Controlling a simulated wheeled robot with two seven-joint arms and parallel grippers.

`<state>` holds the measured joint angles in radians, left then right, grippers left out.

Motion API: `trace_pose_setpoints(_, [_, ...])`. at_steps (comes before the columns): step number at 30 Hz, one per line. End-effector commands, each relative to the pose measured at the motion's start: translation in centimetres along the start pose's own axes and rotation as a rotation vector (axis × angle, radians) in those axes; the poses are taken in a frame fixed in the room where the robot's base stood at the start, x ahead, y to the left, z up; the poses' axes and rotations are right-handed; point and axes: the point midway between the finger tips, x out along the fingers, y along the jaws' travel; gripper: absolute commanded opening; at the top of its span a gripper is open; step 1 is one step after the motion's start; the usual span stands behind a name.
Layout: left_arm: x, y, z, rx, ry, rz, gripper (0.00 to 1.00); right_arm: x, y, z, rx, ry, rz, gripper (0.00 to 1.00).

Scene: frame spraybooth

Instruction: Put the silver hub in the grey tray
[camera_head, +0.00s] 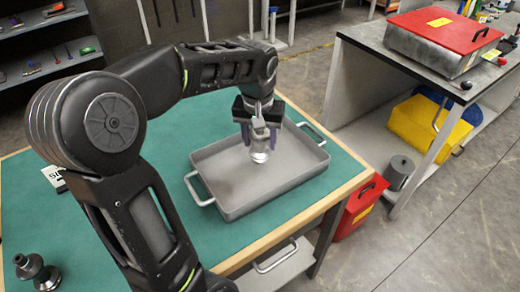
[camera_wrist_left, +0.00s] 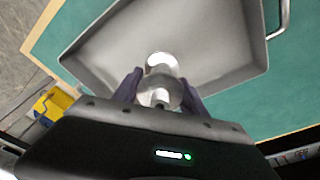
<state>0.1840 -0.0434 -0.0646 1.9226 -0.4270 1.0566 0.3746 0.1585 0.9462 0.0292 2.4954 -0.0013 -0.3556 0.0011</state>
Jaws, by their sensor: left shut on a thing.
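My left gripper (camera_head: 259,128) is shut on the silver hub (camera_head: 260,154) and holds it over the grey tray (camera_head: 237,210). The hub is shiny metal, and its lower end points down toward the tray floor. In the left wrist view, the hub (camera_wrist_left: 160,66) sits between the two purple-grey fingers of my left gripper (camera_wrist_left: 160,90), with the tray (camera_wrist_left: 225,50) behind it. I cannot tell whether the hub's lower end touches the tray floor. The tray is empty otherwise and has a handle at each end. My right gripper is not in view.
The tray stands on a green mat (camera_head: 130,195) on a wood-edged table. A dark hub-like part (camera_head: 36,270) stands at the mat's front left. A grey bench (camera_head: 375,45) with a red-lidded box (camera_head: 445,40) is at the right. The mat left of the tray is partly hidden by my arm.

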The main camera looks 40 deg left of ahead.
Motion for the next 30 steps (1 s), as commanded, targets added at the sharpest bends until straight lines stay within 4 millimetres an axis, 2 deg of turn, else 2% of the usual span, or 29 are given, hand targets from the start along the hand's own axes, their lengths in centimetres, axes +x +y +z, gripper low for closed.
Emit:
trace_pose_setpoints(8, [0.1,0.0,0.0,0.000,0.000,0.000,0.00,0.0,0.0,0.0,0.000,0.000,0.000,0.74])
trace_pose_setpoints(15, [3.0,-0.1,0.5,-0.001,-0.002,-0.001,0.00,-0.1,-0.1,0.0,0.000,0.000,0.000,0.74])
trace_pose_setpoints(18, [3.7,0.0,0.6,-0.001,0.000,0.000,0.00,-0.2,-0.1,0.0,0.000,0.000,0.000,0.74])
trace_pose_setpoints(29, [4.1,0.0,0.6,-0.001,0.001,0.000,0.00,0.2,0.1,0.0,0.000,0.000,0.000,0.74])
trace_pose_setpoints(30, [4.0,0.0,0.6,-0.001,0.000,0.000,0.52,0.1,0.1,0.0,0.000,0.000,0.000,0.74])
